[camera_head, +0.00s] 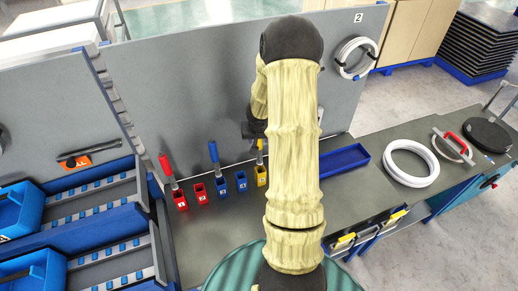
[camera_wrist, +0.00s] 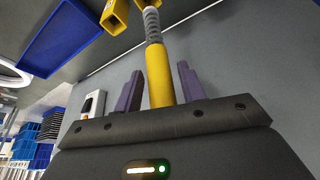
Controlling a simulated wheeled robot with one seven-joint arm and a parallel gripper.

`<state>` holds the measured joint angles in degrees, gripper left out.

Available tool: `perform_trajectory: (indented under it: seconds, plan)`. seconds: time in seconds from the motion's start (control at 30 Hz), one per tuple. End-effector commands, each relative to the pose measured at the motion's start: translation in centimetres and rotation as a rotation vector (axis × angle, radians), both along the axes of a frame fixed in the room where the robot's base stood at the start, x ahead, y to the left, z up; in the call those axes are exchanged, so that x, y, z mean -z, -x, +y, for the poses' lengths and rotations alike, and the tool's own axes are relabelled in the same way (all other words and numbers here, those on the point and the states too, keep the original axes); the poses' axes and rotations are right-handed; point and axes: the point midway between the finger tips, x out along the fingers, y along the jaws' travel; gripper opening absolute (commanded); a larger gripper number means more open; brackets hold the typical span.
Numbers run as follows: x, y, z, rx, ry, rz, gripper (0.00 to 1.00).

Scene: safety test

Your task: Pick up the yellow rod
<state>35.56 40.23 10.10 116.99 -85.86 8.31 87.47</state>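The yellow rod has a smooth yellow handle (camera_wrist: 160,75) and a grey ribbed shaft. In the head view, its shaft (camera_head: 260,157) goes down into a small yellow holder (camera_head: 261,176) on the bench. The handle is mostly hidden there behind my arm. In the wrist view, part of the yellow holder (camera_wrist: 115,16) shows at the top, beside the shaft. My gripper (camera_wrist: 161,88) has its two purple fingers on either side of the handle. Narrow gaps seem to show between fingers and handle, so it looks open around the rod. The handle's end is hidden behind the gripper body.
Red holders (camera_head: 180,199) and blue holders (camera_head: 241,181) stand in a row left of the rod, some with red- and blue-handled rods. A grey panel (camera_head: 190,90) rises close behind. A blue tray (camera_head: 344,162) and white ring (camera_head: 411,163) lie to the right.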

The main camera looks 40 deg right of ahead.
Motion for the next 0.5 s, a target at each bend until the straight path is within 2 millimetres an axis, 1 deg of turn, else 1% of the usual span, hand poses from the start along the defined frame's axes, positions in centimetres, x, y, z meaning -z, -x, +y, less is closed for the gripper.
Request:
perform_trajectory:
  seconds: [0.03, 0.17, 0.2, 0.5]
  plan:
    - [-0.01, 0.00, 0.00, 0.000, 0.000, 0.000, 0.29]
    - [-0.01, 0.00, 0.00, 0.000, 0.000, 0.000, 0.04]
    - [-0.01, 0.00, 0.00, 0.000, 0.000, 0.000, 0.00]
    - [-0.17, -0.03, 0.02, 0.000, 0.000, -0.001, 0.00]
